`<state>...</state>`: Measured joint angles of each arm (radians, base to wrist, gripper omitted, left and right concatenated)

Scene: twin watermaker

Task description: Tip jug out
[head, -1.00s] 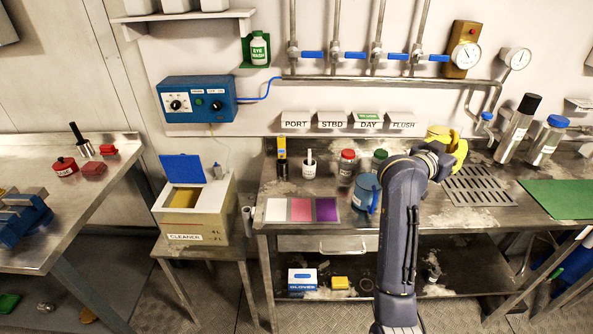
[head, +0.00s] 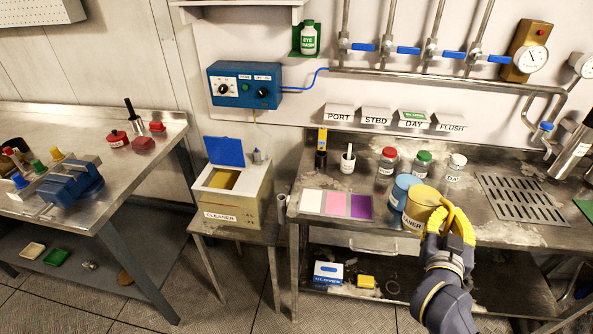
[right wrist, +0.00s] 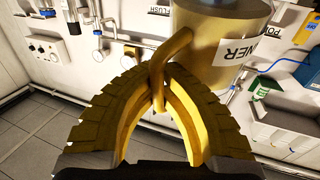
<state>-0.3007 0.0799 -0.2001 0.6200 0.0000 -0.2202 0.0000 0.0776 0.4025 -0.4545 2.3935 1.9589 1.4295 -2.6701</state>
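A yellow jug (head: 419,207) with a label ending in "ANER" is in front of the wall bench, right of the blue jug (head: 402,186). My right gripper (head: 442,214), with yellow fingers, is shut on its handle. In the right wrist view the jug (right wrist: 215,45) fills the upper right, and its handle (right wrist: 176,48) passes between the fingertips (right wrist: 164,72). The jug looks roughly upright; I cannot tell whether it touches the bench. The box labelled CLEANER (head: 228,205) stands on a small stand to the left, its blue lid (head: 224,151) raised. My left gripper is not in view.
White, pink and purple squares (head: 336,205) lie at the bench's left front. Red-capped (head: 387,163), green-capped (head: 421,165) and white-topped (head: 455,167) jars stand behind the jugs. A grate (head: 522,199) lies to the right. A second bench (head: 60,120) is at the left.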

